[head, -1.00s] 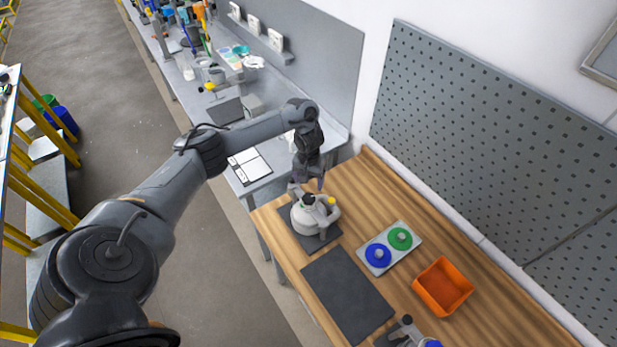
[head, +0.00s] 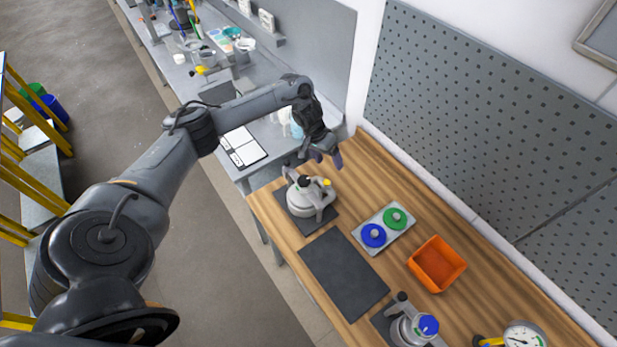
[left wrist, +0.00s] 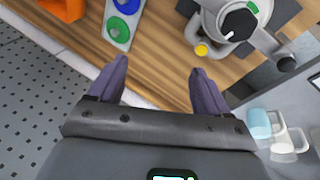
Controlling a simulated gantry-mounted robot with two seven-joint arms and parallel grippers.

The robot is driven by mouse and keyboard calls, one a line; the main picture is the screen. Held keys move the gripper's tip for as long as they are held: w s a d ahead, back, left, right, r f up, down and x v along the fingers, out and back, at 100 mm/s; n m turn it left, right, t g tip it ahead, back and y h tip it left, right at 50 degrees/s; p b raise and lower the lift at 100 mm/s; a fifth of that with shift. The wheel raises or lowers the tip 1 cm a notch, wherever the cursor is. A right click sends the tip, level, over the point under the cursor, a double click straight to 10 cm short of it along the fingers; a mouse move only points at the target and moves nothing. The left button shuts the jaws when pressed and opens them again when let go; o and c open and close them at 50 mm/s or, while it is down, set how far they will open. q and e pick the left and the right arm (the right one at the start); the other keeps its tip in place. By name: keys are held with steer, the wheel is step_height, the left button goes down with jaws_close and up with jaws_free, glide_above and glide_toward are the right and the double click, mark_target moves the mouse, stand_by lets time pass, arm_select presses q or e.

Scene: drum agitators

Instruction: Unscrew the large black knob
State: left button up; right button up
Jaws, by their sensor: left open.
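The large black knob (left wrist: 238,22) sits on top of a grey-white agitator device (head: 299,198), which stands on a dark mat at the far left end of the wooden bench. In the head view the knob (head: 305,181) is small and dark, next to a yellow-tipped part. My left gripper (head: 325,158) is above the bench, a little behind and to the right of the device. In the left wrist view the two purple-grey fingers (left wrist: 153,77) are spread wide with nothing between them, and the knob lies beyond the right finger, apart from it. My right gripper is in no view.
A tray (head: 365,216) holds a blue and a green disc. An orange bin (head: 438,264), an empty dark mat (head: 342,272), a second device with a blue knob (head: 428,324) and a gauge (head: 524,335) stand further along. A perforated wall panel (head: 480,110) rises behind.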

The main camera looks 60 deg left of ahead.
arm_select(q)
steer(key=w+d+r+m+t+h+b, duration=0.3)
steer(key=w+r+m+t+h, duration=0.2)
steer(key=w+r+t, duration=0.35)
steer(key=m+t+h+b, duration=0.45)
steer(key=m+b, duration=0.35)
steer(key=b, duration=0.4)
glide_above(306, 180)
steer(key=w+a, duration=0.1)
steer(key=a, duration=0.2)
step_height(306, 180, down, 9)
steer(key=s+a+f+n+y+b, duration=0.1)
steer(key=s+f+y+b, duration=0.1)
steer(key=s+f, duration=0.35)
steer(key=s+a+f+n+y+b, duration=0.1)
steer(key=s+f, duration=0.2)
steer(key=f, duration=0.5)
steer(key=shift+g, duration=0.3)
steer(key=x, duration=0.9)
steer(key=shift+r, duration=0.15)
steer(key=shift+w+d, duration=0.45)
steer(key=shift+w, duration=0.05)
